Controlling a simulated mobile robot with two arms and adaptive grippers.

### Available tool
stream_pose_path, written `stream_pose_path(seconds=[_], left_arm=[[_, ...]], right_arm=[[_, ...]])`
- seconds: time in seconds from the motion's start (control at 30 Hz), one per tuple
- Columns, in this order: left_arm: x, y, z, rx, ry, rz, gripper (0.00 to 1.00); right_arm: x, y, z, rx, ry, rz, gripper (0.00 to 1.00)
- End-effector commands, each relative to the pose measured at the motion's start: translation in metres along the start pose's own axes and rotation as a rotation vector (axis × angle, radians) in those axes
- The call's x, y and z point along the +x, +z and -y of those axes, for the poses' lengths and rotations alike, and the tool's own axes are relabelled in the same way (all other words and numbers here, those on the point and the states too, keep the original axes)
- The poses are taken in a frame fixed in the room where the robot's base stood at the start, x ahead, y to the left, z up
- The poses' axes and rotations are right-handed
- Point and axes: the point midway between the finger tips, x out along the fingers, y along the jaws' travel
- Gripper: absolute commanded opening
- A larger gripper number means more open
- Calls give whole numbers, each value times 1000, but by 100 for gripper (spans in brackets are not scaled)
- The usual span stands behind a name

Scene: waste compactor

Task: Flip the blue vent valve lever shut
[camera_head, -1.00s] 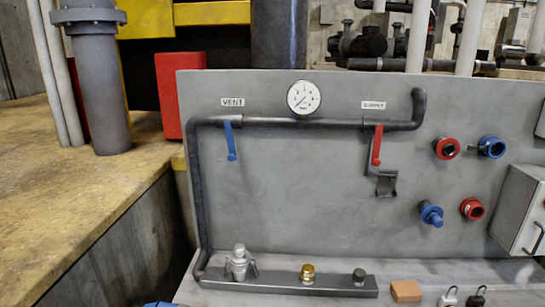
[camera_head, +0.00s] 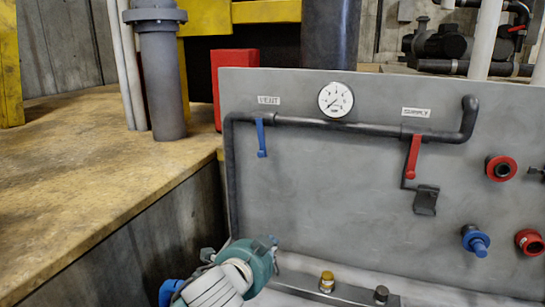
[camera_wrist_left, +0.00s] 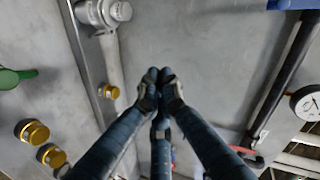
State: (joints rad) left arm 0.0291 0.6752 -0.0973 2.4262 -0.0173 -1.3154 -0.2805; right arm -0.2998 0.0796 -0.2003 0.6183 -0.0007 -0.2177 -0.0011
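The blue vent lever (camera_head: 261,137) hangs down, almost vertical, from the dark pipe under the VENT label (camera_head: 269,100) in the head view. In the left wrist view, a blue piece that looks like this lever (camera_wrist_left: 290,4) shows at the top right edge. My left gripper (camera_wrist_left: 160,88) has its fingertips together in front of the grey panel, with nothing visible between them. It is apart from the lever. In the head view my left wrist is low at the panel's left, and its fingers are hidden. My right gripper is not in view.
A round gauge (camera_head: 335,99) sits right of the vent lever. A red lever (camera_head: 413,157) hangs further right on the same pipe (camera_head: 375,127). Gold (camera_head: 327,281) and dark caps stand on the manifold below. The panel face around the blue lever is clear.

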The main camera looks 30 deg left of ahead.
Motion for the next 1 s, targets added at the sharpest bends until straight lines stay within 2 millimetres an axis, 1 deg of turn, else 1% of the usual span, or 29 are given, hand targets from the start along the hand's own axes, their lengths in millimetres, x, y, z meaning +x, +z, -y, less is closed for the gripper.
stream_pose_path(seconds=[0.03,0.1,0.2,0.27,0.3,0.37,0.47,0.57,0.9,0.93,1.0], left_arm=[[-1,-19,46,69,-93,-44,0],[-7,-40,93,146,-192,-87,0],[-17,-59,138,221,-289,-122,0],[-21,-66,153,247,-323,-133,0],[-23,-68,158,257,-336,-137,0],[-22,-71,164,263,-345,-138,0],[-14,-73,168,263,-346,-139,0],[0,-76,174,262,-344,-138,0],[68,-89,196,260,-342,-137,0],[72,-87,198,262,-341,-135,0],[74,-73,200,266,-341,-134,0]], right_arm=[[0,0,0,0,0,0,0],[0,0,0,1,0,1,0],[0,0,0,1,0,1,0],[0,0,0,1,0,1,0],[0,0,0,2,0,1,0],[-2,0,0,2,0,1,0],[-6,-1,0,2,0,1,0],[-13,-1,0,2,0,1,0],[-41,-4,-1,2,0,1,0],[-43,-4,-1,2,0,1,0],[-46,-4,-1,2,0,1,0]])
